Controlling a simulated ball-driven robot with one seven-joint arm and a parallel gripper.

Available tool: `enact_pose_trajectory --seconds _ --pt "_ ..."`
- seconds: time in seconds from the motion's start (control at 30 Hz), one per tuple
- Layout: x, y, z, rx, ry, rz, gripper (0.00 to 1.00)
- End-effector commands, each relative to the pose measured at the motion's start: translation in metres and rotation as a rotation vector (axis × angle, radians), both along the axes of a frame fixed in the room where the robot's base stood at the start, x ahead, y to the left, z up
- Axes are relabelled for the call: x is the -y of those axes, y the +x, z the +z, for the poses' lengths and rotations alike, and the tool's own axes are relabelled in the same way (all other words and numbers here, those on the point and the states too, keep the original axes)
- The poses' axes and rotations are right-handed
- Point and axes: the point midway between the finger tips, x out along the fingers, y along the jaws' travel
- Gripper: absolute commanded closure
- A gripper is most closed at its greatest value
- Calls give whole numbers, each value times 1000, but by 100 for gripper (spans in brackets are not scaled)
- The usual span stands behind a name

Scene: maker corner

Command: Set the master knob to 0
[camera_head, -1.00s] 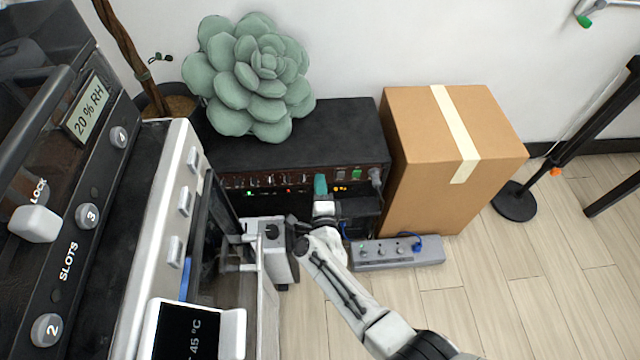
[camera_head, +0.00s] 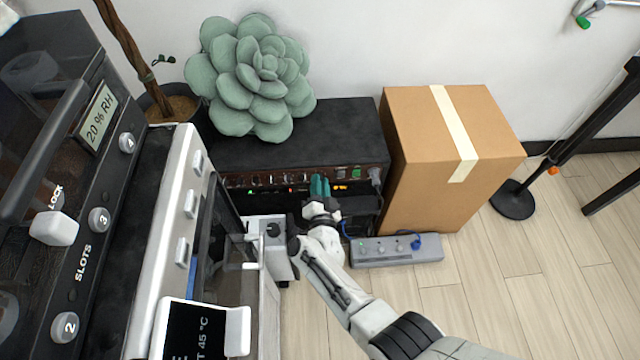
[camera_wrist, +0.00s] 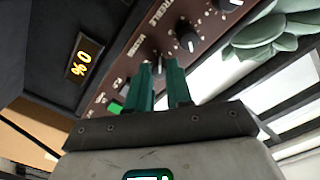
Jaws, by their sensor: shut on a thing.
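A black amplifier (camera_head: 340,130) with a brown control panel stands against the wall. In the wrist view the panel (camera_wrist: 118,62) carries a row of dark knobs and a MASTER label. My gripper (camera_head: 319,186) reaches the panel; its two green fingers also show in the wrist view (camera_wrist: 159,66). They are shut on the master knob (camera_wrist: 158,70), one on each side, and cover much of it. The knob's pointer angle is hard to read. The orange display (camera_wrist: 85,57) beside the label reads 0 %, rotated in the picture.
A green succulent cushion (camera_head: 255,75) sits on the amplifier. A cardboard box (camera_head: 430,150) stands close on its right, and a grey power strip (camera_head: 385,250) lies on the floor in front. A machine with a white frame (camera_head: 160,230) crowds the left.

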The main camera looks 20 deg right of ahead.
Motion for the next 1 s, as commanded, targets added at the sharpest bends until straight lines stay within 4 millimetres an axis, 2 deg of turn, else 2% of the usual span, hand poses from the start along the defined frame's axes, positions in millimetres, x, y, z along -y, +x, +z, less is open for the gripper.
enact_pose_trajectory --seconds 0.2,0.5,1.0 --pt "-2 -1 -2 -60 -171 4 100" --pt "-1 0 -2 -112 -332 4 100" --pt "-1 -1 -3 -136 -402 4 100"
